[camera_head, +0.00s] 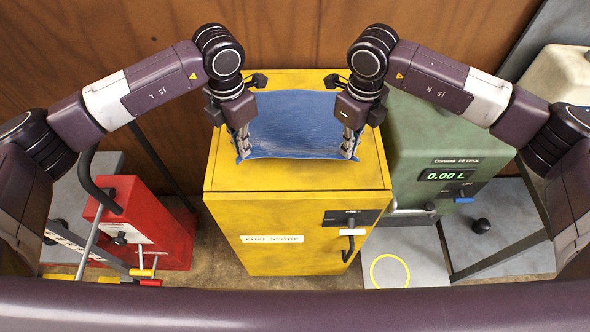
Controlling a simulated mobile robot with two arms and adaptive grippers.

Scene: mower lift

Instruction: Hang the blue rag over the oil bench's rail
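The blue rag (295,125) is spread flat between my two grippers, over the top of the yellow fuel store cabinet (290,178). I cannot tell whether it touches the cabinet top. My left gripper (242,150) points down and is shut on the rag's left near edge. My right gripper (349,148) points down and is shut on its right near edge. The rag's upper corners are partly hidden behind the grippers. I cannot make out the oil bench or its rail for certain.
A green pump (425,135) reading 0.00 L stands right of the cabinet. A grey plate with a yellow ring (390,271) lies before it. A red machine (145,220) with bars stands at the left. A brown wooden wall (290,35) closes the back.

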